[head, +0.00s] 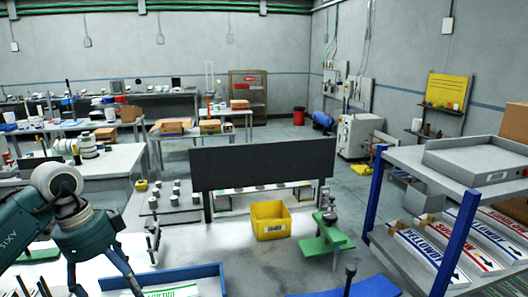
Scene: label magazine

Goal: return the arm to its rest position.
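My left arm comes in from the lower left, and its gripper (105,284) points down near the bottom edge. Its two fingers are spread apart with nothing visible between them. The right finger reaches in front of a blue-rimmed tray (208,270) that holds a white sheet with green print. My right arm and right gripper are not in view.
A grey shelf unit with blue posts (463,229) stands at the right, holding several printed label boxes (430,255) and a grey tray (480,160). A yellow bin (270,222) sits below a dark panel (262,165). Open floor shows around the bin.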

